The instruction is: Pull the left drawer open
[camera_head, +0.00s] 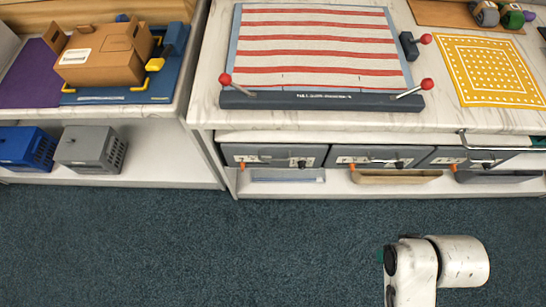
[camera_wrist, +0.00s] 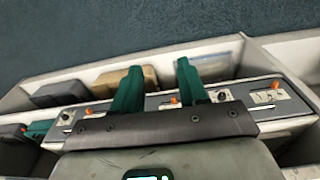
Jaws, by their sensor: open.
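The left drawer (camera_head: 273,156) is the leftmost of three grey drawer fronts under the counter in the head view. It looks closed, and its front carries a pale label, a handle, a dark knob and an orange tab. In the wrist view the row appears turned around, and the left drawer (camera_wrist: 245,98) is toward the right end. My gripper (camera_wrist: 157,68) shows two green fingers spread apart with nothing between them. They overlap the drawer row in that view, but contact cannot be told. In the head view my white arm is at lower right, with the fingers mostly hidden.
The middle drawer (camera_head: 372,157) and right drawer (camera_head: 468,157) look closed. A tan tray (camera_head: 397,177) lies on the shelf below. The counter above holds a striped board (camera_head: 318,45) with red-knobbed levers. Blue and grey crates (camera_head: 88,149) stand at left. The carpet in front is clear.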

